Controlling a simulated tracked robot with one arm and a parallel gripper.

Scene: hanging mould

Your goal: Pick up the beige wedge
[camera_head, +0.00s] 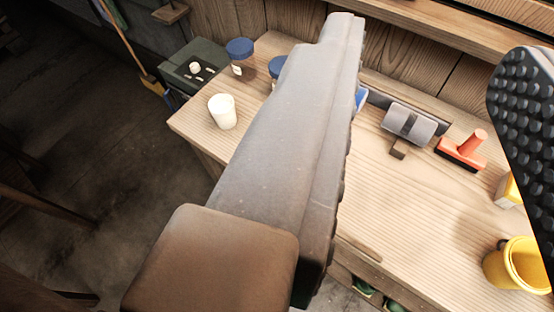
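My gripper (432,45) is open, with one long grey finger across the middle of the view and the other, with a dark studded pad, at the right edge. A thin, wood-coloured piece (360,248) lies near the front edge of the bench, just right of the grey finger. It may be the beige wedge, but its colour is close to the bench top and I cannot tell for sure. The grey finger hides part of the bench.
The middle of the bench top is clear.

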